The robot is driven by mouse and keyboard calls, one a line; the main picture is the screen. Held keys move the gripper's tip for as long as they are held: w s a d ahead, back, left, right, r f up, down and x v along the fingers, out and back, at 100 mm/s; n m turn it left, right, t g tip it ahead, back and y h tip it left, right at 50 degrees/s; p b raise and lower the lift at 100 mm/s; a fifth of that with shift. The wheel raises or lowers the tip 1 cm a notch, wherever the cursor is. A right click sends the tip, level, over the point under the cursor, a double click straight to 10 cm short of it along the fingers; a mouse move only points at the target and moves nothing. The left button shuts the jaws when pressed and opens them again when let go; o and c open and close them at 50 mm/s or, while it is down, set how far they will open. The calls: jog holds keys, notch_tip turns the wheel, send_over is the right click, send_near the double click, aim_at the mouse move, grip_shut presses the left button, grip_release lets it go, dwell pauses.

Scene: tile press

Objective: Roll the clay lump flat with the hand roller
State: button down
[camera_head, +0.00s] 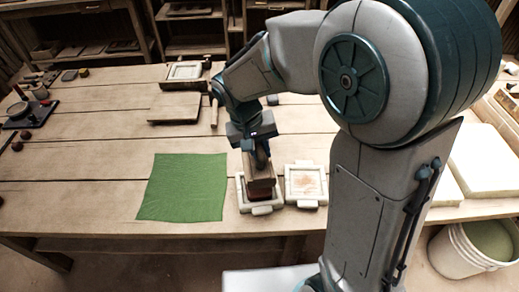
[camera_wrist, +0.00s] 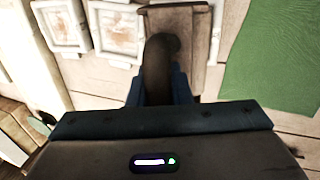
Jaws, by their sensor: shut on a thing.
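My gripper (camera_head: 259,160) is shut on the dark upright handle (camera_wrist: 160,62) of a wooden block (camera_head: 261,177). The block's flat brown top also shows in the wrist view (camera_wrist: 192,75). In the head view the block stands over a cream frame (camera_head: 263,210) near the table's front edge, with a dark reddish-brown part low down between them. I cannot tell whether that part is clay or belongs to the block, nor whether it touches the frame. I cannot make out a clay lump or a hand roller for certain.
A second cream frame (camera_head: 306,185) with a tan inside lies just right. A green cloth (camera_head: 183,187) lies flat to the left. Farther back are a wooden board (camera_head: 174,108) and another framed piece (camera_head: 184,72). A white bucket (camera_head: 470,250) stands on the floor at right.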

jog(key=shift+f, duration=0.1)
jog(key=shift+a+b+x, duration=0.2)
jog(key=shift+b+x, duration=0.5)
jog(key=shift+x, duration=0.1)
jog(key=shift+a+b+x, duration=0.2)
jog(key=shift+b+x, duration=0.55)
jog(key=shift+x, duration=0.1)
jog(key=shift+a+b+x, duration=0.2)
jog(key=shift+b+x, duration=0.5)
jog(key=shift+x, duration=0.1)
jog(key=shift+f, duration=0.4)
jog(key=shift+b+x, duration=0.75)
jog(key=shift+b, duration=0.05)
jog(key=shift+a, duration=0.1)
